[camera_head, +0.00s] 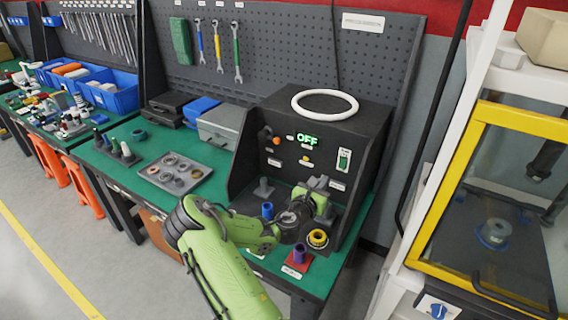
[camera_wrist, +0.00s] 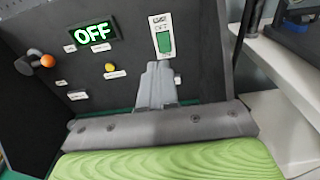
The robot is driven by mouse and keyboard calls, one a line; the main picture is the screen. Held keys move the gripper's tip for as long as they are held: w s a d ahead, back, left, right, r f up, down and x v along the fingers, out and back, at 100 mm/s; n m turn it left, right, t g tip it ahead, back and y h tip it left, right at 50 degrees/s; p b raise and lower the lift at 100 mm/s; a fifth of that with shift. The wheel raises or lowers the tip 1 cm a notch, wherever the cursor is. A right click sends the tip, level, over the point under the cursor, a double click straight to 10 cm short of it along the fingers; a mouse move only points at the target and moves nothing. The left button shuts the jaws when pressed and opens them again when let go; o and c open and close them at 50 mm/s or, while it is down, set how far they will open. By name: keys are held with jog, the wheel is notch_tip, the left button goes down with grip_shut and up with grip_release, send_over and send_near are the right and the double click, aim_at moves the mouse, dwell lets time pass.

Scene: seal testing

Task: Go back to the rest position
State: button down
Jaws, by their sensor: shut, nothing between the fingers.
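My green arm reaches from the bottom of the head view to the black test station (camera_head: 310,125) on the green bench. My gripper (camera_head: 318,183) is in front of the station's panel, low and to the right, below the green switch (camera_head: 343,160). In the wrist view my gripper (camera_wrist: 158,68) has its grey fingers together with nothing between them. The tips appear just below the green switch (camera_wrist: 164,43); I cannot tell whether they touch the panel. The display (camera_wrist: 90,33) reads OFF in green.
A blue cylinder (camera_head: 267,210), a yellow ring (camera_head: 318,238) and a purple cylinder on a red base (camera_head: 299,254) stand close around my wrist. A white ring (camera_head: 324,103) lies on top of the station. A yellow-framed cabinet (camera_head: 446,190) stands to the right. A grey tray (camera_head: 176,172) lies left.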

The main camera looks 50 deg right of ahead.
jog(key=w+a+r+m+t+y, duration=0.1)
jog(key=a+r+m+y, duration=0.2)
jog(key=a+m+y, duration=0.55)
jog(key=w+a+r+m+y, duration=0.1)
jog(key=a+r+m+y, duration=0.25)
jog(key=a+m, duration=1.05)
jog(key=s+a+r+n+y, duration=0.1)
jog(key=s+a+r, duration=0.1)
jog(key=s+a, duration=0.2)
jog(key=s+a+r+t+y, duration=0.1)
jog(key=s+a, duration=0.3)
jog(key=a, duration=0.7)
jog(key=s+a+r+n+t+y, duration=0.1)
jog(key=s+a+r+y, duration=0.2)
jog(key=a, duration=0.4)
jog(key=shift+s+a+r+n, duration=0.35)
jog(key=shift+s, duration=0.55)
